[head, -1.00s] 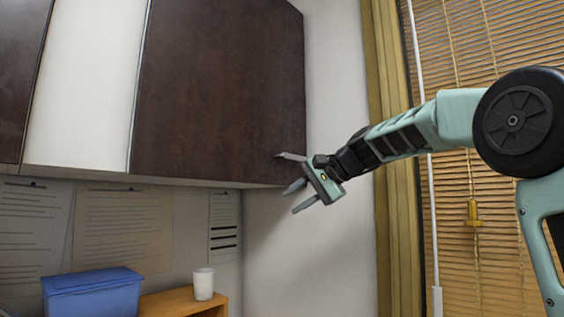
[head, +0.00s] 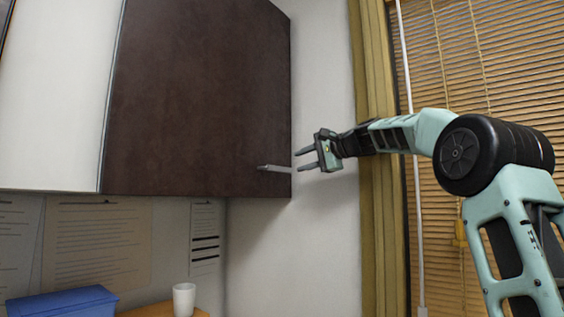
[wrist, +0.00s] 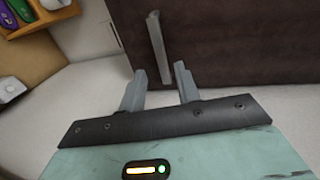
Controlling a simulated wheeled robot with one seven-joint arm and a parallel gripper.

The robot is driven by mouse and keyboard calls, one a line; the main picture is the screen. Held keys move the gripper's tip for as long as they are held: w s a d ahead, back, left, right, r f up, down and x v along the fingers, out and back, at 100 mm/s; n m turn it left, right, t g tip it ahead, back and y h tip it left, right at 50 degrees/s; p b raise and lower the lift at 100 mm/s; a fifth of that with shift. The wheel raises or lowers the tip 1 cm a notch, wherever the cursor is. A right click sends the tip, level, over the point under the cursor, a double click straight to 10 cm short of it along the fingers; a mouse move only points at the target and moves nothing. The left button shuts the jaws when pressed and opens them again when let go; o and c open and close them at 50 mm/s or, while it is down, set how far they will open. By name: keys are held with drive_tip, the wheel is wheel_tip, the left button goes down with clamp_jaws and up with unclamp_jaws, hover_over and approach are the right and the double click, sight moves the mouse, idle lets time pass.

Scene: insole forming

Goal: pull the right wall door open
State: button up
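The right wall door (head: 200,95) is a dark brown panel on the wall cabinet and looks shut. Its grey bar handle (head: 275,168) is near the door's lower right corner. My gripper (head: 299,161) is open and empty, to the right of the handle, its fingers pointing left towards it. In the wrist view the handle (wrist: 157,47) shows just beyond the fingertips of my gripper (wrist: 159,72), roughly in line with the gap between them. The handle looks apart from the fingers. The brown door (wrist: 240,45) fills the upper right there.
A white cabinet panel (head: 55,95) adjoins the door on the left. Below are a blue box (head: 62,303) and a white cup (head: 184,299). A window blind (head: 490,60) and yellowish frame (head: 375,150) stand at right. The wall (head: 300,250) under the gripper is bare.

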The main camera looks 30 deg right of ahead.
sight(279, 169)
drive_tip(key=p+x, duration=0.3)
drive_tip(key=x, duration=0.5)
drive_tip(key=shift+w+p, duration=0.25)
drive_tip(key=shift+p, duration=0.05)
drive_tip(key=shift+a, duration=0.1)
clamp_jaws()
